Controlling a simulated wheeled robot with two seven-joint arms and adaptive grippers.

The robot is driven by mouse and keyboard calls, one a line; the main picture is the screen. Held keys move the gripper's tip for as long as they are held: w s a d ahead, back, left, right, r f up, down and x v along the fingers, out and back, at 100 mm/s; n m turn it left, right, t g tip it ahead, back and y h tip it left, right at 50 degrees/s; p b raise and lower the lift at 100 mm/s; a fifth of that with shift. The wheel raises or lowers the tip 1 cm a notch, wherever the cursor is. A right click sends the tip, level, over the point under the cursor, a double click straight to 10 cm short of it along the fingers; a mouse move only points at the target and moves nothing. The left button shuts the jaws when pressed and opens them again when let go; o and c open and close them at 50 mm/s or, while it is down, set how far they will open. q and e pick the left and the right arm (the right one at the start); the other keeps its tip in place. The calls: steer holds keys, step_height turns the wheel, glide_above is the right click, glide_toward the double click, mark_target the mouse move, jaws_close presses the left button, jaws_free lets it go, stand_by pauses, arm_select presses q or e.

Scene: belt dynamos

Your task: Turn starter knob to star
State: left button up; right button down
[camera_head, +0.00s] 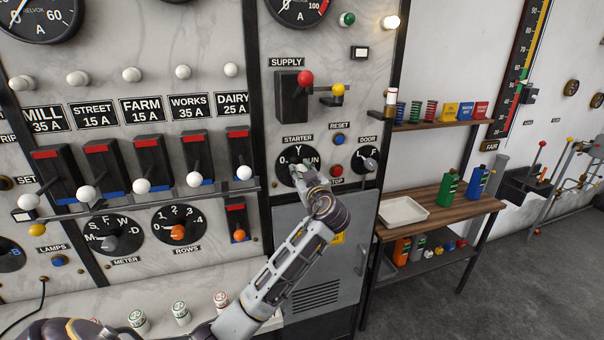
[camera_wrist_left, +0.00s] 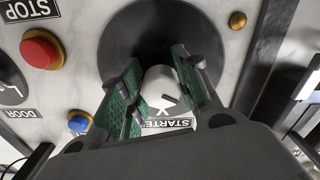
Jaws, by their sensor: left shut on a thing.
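The starter dial (camera_head: 284,166) is a round black plate under the STARTER label, with 0 at its left, Y at its top and RUN at its right. The white starter knob (camera_wrist_left: 160,82) sits at the middle of the dial in the left wrist view, which shows the panel upside down. My left gripper (camera_wrist_left: 158,93) is shut on the knob, with a green pad on each side. In the head view my left gripper (camera_head: 303,173) covers most of the knob and part of the dial, so I cannot tell which mark the knob points to.
The blue RESET button (camera_head: 340,139) and the DOOR switch (camera_head: 369,163) are close right of the dial. The red stop button (camera_wrist_left: 41,50) is close by in the left wrist view. White-knobbed levers (camera_head: 244,173) stick out at the left; the supply switch (camera_head: 291,98) is above.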

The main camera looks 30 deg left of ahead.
arm_select(q)
steer(key=shift+m, duration=1.3)
steer(key=m, duration=0.2)
steer(key=shift+s+m, duration=0.1)
steer(key=shift+m, duration=0.3)
steer(key=m+p, duration=0.1)
steer(key=m, duration=0.2)
steer(key=shift+a+r+p, duration=0.1)
steer(key=shift+p, duration=0.25)
steer(key=shift+m+p, duration=0.8)
steer(key=shift+m, duration=0.8)
arm_select(e)
steer(key=shift+r, duration=1.7)
steer(key=shift+d, duration=0.2)
arm_select(q)
steer(key=o, duration=1)
arm_select(e)
steer(key=shift+d, duration=0.1)
